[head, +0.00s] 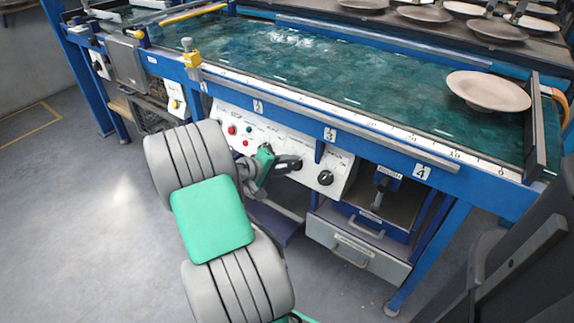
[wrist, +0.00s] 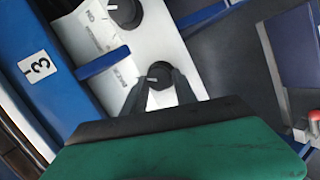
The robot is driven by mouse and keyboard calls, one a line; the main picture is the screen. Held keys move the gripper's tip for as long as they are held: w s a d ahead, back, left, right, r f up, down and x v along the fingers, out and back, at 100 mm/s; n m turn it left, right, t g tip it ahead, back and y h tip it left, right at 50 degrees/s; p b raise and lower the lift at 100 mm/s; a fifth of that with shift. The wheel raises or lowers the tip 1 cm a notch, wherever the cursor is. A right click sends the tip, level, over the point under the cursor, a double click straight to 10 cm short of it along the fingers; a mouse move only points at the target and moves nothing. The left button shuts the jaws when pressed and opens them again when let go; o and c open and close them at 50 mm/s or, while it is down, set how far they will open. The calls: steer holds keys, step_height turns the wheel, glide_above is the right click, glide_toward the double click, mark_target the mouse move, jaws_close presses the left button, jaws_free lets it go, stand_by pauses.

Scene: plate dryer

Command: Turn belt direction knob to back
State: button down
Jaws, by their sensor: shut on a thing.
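The white control panel (head: 235,118) is on the front of the blue machine, below the belt. In the wrist view a black round knob (wrist: 158,71) sits on the panel between my two dark fingertips. My gripper (head: 289,163) reaches the panel from the front left and is shut on this knob, which its fingers hide in the head view. A small pale mark shows on the knob, but its setting cannot be read. A second black knob (head: 325,178) is to the right on the panel and is free. It also shows at the top of the wrist view (wrist: 124,12).
The green belt (head: 300,65) runs above, with a round plate (head: 488,91) at its right end. A blue rail with numbered labels (head: 330,134) overhangs the panel. A blue bracket (head: 320,150) is near my fingers. A grey drawer (head: 355,248) is at lower right.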

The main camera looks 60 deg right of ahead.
stand_by(0.3)
steer(key=c, duration=1)
jaws_free()
steer(key=p+v, duration=0.2)
steer(key=v, duration=0.5)
steer(key=shift+a, duration=0.35)
steer(key=shift+w+r, duration=0.15)
steer(key=shift+r, duration=0.05)
